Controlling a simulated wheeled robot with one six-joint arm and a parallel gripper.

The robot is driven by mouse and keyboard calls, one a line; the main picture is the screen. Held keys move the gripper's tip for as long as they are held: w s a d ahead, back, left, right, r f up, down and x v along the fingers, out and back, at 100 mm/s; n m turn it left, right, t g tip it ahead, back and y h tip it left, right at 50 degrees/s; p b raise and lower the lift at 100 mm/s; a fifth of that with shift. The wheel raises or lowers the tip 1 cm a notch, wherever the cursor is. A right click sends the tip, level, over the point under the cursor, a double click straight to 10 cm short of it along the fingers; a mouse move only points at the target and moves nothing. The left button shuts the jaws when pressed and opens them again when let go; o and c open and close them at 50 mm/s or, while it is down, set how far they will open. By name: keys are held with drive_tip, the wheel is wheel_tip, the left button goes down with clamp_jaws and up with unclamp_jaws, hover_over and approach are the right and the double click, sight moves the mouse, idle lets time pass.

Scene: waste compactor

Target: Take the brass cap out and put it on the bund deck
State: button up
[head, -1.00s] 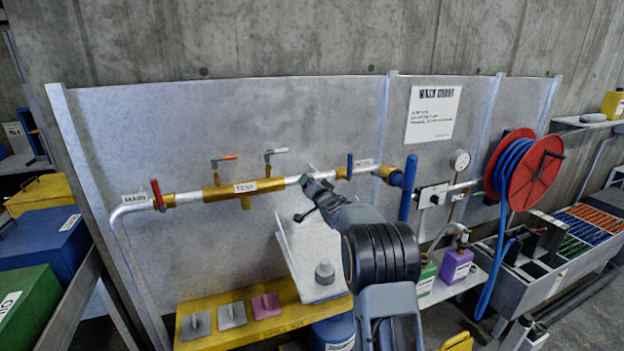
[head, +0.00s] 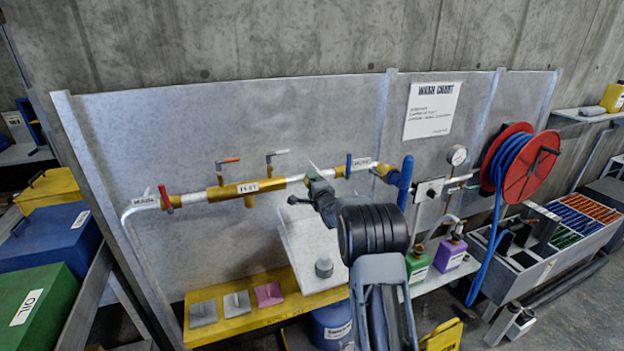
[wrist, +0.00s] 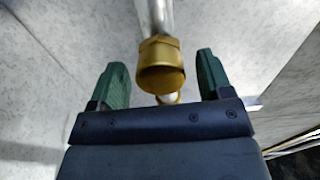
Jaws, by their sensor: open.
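A brass hexagonal cap (wrist: 160,68) shows in the wrist view at the end of a pale pipe. My gripper (wrist: 161,78) is open, with one green finger on each side of the cap. I see gaps between the cap and both fingers. In the head view my arm (head: 372,232) reaches to the pipe run, and the cap cannot be made out behind my wrist. A yellow deck (head: 240,320) below the panel looks like the bund deck. It bears two grey plates and a pink plate.
A pipe (head: 188,198) with several valve handles runs along the grey panel. A tilted pale board (head: 318,232) with a grey knob stands below my wrist. A red hose reel (head: 535,170) and green and purple jugs (head: 450,255) are to the right.

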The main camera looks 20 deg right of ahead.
drive_tip(key=shift+m, duration=0.8)
drive_tip(key=shift+r+m+p, duration=0.15)
drive_tip(key=shift+m+p, duration=0.8)
drive_tip(key=shift+m, duration=0.15)
drive_tip(key=m, duration=0.3)
drive_tip(key=shift+f, duration=0.2)
drive_tip(key=c, duration=1)
drive_tip(key=shift+f+n+b, duration=0.2)
drive_tip(key=shift+n+b, duration=0.5)
drive_tip(key=shift+b, duration=0.15)
drive_tip(key=shift+n+b, duration=1)
drive_tip(key=shift+r+n+b, duration=0.15)
drive_tip(key=shift+n+b, duration=0.5)
drive_tip(key=shift+n, duration=0.25)
